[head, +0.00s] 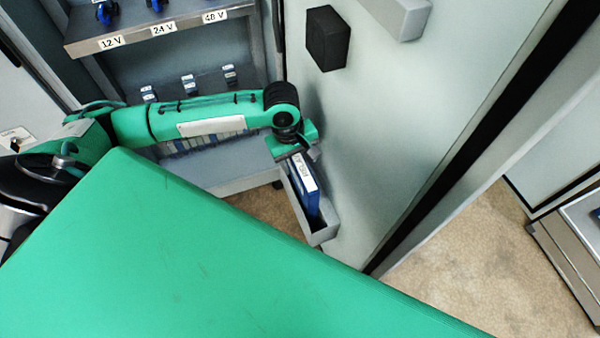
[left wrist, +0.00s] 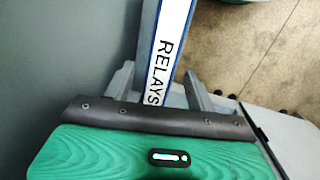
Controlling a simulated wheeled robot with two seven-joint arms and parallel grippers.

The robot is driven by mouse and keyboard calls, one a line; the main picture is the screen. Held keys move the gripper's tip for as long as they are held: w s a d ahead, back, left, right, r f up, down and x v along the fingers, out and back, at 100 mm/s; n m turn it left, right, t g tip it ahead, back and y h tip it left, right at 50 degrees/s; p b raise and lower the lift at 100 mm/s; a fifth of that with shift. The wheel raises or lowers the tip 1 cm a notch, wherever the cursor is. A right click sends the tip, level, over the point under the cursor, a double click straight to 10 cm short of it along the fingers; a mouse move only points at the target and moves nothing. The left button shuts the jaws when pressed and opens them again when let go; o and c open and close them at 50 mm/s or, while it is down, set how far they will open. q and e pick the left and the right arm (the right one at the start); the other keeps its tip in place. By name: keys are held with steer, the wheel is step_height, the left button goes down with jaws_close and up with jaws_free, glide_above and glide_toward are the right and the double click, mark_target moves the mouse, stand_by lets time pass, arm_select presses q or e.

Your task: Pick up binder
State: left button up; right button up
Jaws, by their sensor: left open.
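The binder (head: 306,188) is blue with a white spine label. It stands in a narrow grey holder (head: 322,233) on the inner side of the cabinet door. In the left wrist view the binder (left wrist: 168,50) shows its spine, with the label reading "RELAYS". My left gripper (head: 296,152) is over the upper end of the binder in the head view and hides that end. In the left wrist view my left gripper (left wrist: 160,85) is open, with one finger on each side of the spine. I cannot tell whether either finger touches it. My right gripper is not in view.
The grey cabinet door (head: 400,120) stands open, with a black block (head: 327,38) above the holder. Cabinet shelves (head: 160,30) with voltage labels stand behind my left arm. Bare floor (head: 460,265) shows at the lower right.

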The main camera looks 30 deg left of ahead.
arm_select(q)
jaws_close()
steer(key=shift+r, duration=0.1)
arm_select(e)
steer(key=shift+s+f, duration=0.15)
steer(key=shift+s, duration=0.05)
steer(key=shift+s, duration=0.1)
